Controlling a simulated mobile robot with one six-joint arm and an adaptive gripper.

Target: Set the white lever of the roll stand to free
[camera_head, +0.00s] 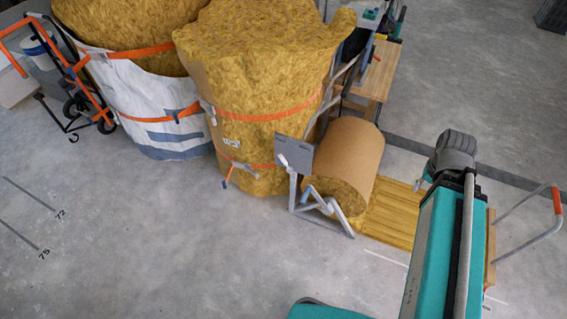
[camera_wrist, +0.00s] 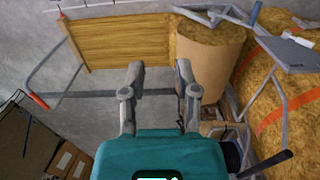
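The roll stand (camera_head: 320,214) is a grey tube frame on the floor, holding a thick brown-wrapped roll (camera_head: 349,150) with a yellow fibrous end. A grey plate (camera_head: 297,153) stands at its left, and a small white lever (camera_head: 283,160) shows at the plate's left edge. I cannot read the lever's setting. In the wrist view the roll (camera_wrist: 208,52) is at upper centre and the plate (camera_wrist: 287,53) at upper right. My gripper (camera_wrist: 158,75) is open, with nothing between its fingers, and well apart from the lever. In the head view its fingers are not clearly visible.
Large strapped insulation bales (camera_head: 262,85) stand behind and left of the stand. A cart handle (camera_head: 557,200) is at far right, an orange hand truck (camera_head: 75,70) at far left. Floor in front is clear.

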